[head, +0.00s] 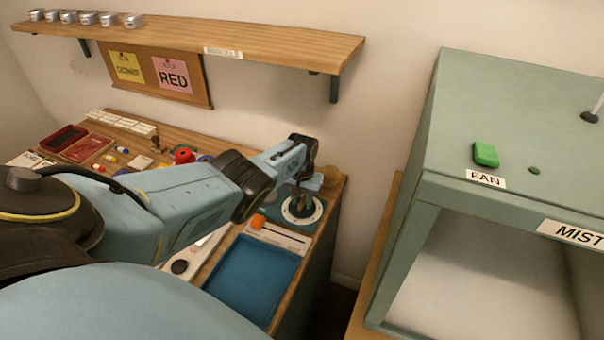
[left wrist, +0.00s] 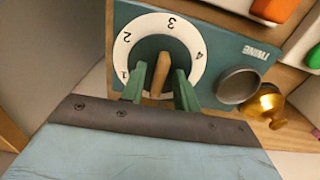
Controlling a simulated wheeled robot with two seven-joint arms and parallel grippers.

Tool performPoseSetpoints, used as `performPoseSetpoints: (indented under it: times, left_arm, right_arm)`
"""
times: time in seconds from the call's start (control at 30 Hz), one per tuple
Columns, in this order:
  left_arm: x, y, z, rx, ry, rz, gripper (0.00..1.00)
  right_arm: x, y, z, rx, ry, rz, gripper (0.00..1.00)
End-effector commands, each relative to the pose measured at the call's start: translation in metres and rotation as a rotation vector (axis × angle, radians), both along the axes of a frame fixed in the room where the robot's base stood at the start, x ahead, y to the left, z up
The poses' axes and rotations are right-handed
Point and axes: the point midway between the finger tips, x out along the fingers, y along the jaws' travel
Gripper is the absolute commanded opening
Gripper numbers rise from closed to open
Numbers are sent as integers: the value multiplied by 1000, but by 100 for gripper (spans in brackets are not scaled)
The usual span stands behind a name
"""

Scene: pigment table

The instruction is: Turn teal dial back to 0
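The teal dial sits on a teal plate (left wrist: 225,45), inside a white ring (left wrist: 160,20) numbered 1 to 4; the 0 is not visible. A wooden bar (left wrist: 160,75) stands out from the dark teal knob (left wrist: 158,45). In the head view the dial's ring (head: 316,212) is at the table's right end, partly behind my gripper. My left gripper (left wrist: 160,82) is at the dial, its two green fingers on either side of the wooden bar, with gaps seeming to show between. It also shows in the head view (head: 305,190). My right gripper is not in view.
A round grey cap (left wrist: 238,85) and a brass piece (left wrist: 268,104) are beside the dial. An orange knob (head: 258,221) and a blue tray (head: 231,282) are near it on the table. A green cabinet (head: 428,190) stands to the right; a wooden shelf (head: 270,42) is above.

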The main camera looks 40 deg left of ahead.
Motion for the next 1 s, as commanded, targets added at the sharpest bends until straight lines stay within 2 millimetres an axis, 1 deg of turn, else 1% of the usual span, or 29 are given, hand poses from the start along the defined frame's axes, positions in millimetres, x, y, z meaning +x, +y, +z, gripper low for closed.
performPoseSetpoints:
  times: [0.3,0.37,0.47,0.57,0.7,0.83,1.0]
  left_arm:
    - [0,0,1,0,-1,-2,33]
    - [0,0,4,1,-2,-2,33]
    - [0,0,14,1,-2,-2,33]
    - [1,1,31,1,-4,-3,33]
    - [1,0,62,3,-4,-3,33]
    - [0,1,88,3,-4,-3,33]
    - [0,0,115,1,-3,-2,33]
  right_arm:
    - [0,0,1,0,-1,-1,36]
    - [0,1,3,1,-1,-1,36]
    - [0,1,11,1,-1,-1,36]
    - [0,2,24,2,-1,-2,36]
    - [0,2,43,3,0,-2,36]
    - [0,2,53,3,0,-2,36]
    - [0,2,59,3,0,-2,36]
